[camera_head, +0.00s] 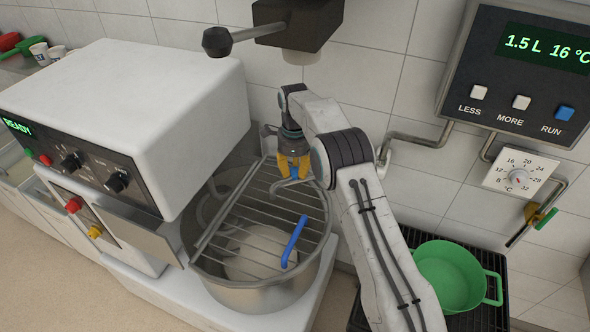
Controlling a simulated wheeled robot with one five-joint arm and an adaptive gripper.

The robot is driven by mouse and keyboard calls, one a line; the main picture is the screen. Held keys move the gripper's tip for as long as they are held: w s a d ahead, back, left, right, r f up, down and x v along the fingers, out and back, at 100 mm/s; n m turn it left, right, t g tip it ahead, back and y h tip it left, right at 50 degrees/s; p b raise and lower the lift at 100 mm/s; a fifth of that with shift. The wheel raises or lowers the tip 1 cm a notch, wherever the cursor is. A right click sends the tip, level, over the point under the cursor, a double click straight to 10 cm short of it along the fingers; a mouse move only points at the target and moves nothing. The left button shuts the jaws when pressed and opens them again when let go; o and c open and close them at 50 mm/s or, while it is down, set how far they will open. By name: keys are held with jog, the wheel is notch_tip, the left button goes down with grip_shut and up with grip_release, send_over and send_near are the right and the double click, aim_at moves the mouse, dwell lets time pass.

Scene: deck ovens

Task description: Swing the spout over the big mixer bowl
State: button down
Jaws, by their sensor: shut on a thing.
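The big mixer bowl (262,299) is steel and stands at the mixer's right side. A wire guard (240,226) with a blue handle (294,242) covers it, and pale contents show below. My gripper (292,168), with yellow fingers, is above the bowl's back right part. It is shut on a grey metal piece that looks like the end of the spout (290,182). That end appears to hang over the guard, apart from it. My arm hides the middle of the spout; a metal pipe (384,153) comes from the wall behind it.
The white mixer (130,110) stands on the left, reading READY. A black box with a lever (235,38) hangs above. A water panel (525,75) reads 1.5 L 16 °C, with a dial (518,174) below. A green bucket (450,275) stands on a dark grate right of my arm.

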jog(key=shift+w, duration=0.1)
jog(key=c, duration=1.4)
grip_release()
jog(key=shift+o, duration=1.4)
jog(key=shift+w+f, duration=0.15)
jog(key=shift+w, duration=0.05)
jog(key=shift+o, duration=1.3)
jog(key=shift+s, duration=0.1)
jog(key=shift+r, duration=3.85)
